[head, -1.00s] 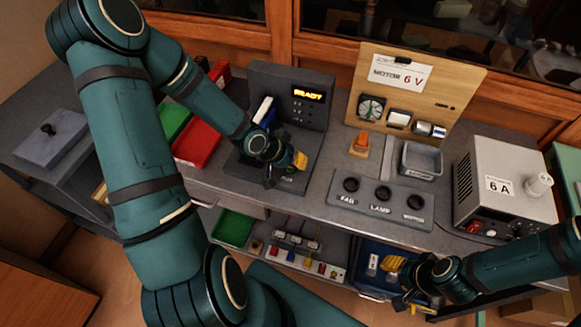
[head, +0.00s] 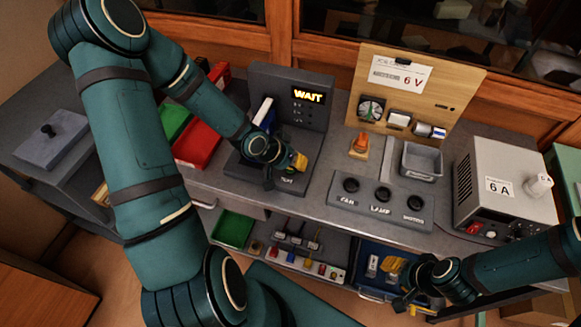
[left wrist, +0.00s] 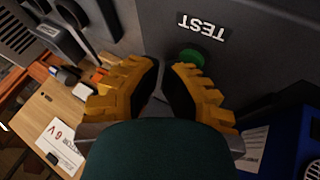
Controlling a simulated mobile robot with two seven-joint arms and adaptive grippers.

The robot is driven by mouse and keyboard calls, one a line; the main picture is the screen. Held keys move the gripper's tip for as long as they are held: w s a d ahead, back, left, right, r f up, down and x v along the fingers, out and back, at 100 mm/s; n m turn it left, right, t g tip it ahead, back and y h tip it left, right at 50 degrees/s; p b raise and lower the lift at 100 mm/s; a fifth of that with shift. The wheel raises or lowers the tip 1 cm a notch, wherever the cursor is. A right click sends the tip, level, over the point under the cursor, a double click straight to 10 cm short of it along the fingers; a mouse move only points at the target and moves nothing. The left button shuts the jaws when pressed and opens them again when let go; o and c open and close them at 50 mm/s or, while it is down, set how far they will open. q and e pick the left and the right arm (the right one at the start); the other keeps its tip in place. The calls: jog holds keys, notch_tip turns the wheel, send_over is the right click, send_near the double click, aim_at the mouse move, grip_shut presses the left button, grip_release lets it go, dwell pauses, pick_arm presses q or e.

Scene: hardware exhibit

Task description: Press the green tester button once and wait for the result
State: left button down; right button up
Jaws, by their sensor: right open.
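The dark grey tester (head: 262,80) stands on the bench, and its display (head: 308,95) reads "WAIT" in yellow letters. The green tester button (left wrist: 192,57) shows in the left wrist view beside the "TEST" label (left wrist: 204,26). My left gripper (head: 298,162) is low over the tester's base; its yellow fingertips (left wrist: 168,66) are close together with a narrow gap, the right one just at the button's edge. I cannot tell whether it touches. In the head view the gripper hides the button. My right gripper (head: 402,303) is open and empty in front of the lower shelf.
A blue and white object (head: 264,112) stands in the tester behind my left wrist. To the right are an orange piece (head: 360,143), a grey bin (head: 421,160), a panel with FAN, LAMP and MOTOR sockets (head: 379,204) and a power supply (head: 505,180). Red (head: 199,145) and green bins are left.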

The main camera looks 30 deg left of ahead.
pick_arm(q)
jog(key=shift+r+p, duration=0.6)
jog(key=shift+r, duration=0.05)
jog(key=shift+r, duration=0.1)
notch_tip(320, 180, up, 5)
jog(key=p, duration=0.5)
dwell(0.7)
